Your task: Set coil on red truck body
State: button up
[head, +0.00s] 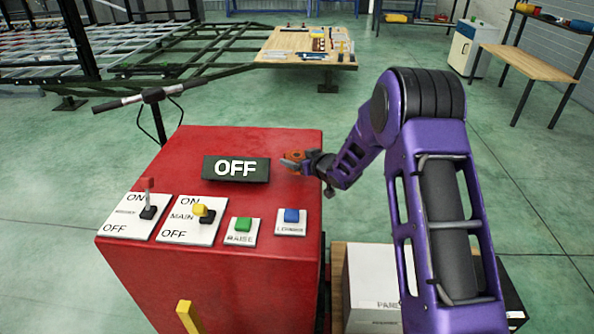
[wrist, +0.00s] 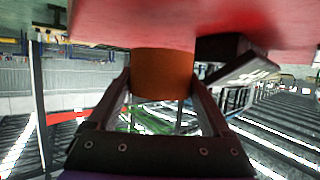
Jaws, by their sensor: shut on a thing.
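The red truck body (head: 270,150) is a red box with a flat top that fills the lower middle of the head view. Its red surface (wrist: 130,18) runs along the top of the wrist view, which looks upside down. My gripper (head: 299,160) is over the right rear part of that top, to the right of the OFF display. It is shut on the orange coil (head: 293,155), which shows between both fingers in the wrist view (wrist: 162,75). The coil's edge meets the red surface in the wrist view, but I cannot tell whether they touch.
The black OFF display (head: 236,168) stands left of the coil. Switches and buttons, including a blue button (head: 291,216), line the front of the top. White boxes (head: 372,280) stand at right. A wooden table (head: 290,45) is behind.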

jog(key=shift+f, duration=1.7)
jog(key=shift+f+b, duration=0.2)
jog(key=shift+b, duration=0.15)
jog(key=o, duration=1.4)
jog(key=shift+c, duration=0.2)
jog(key=shift+r, duration=0.25)
jog(key=p+v, duration=0.1)
jog(key=v, duration=1.1)
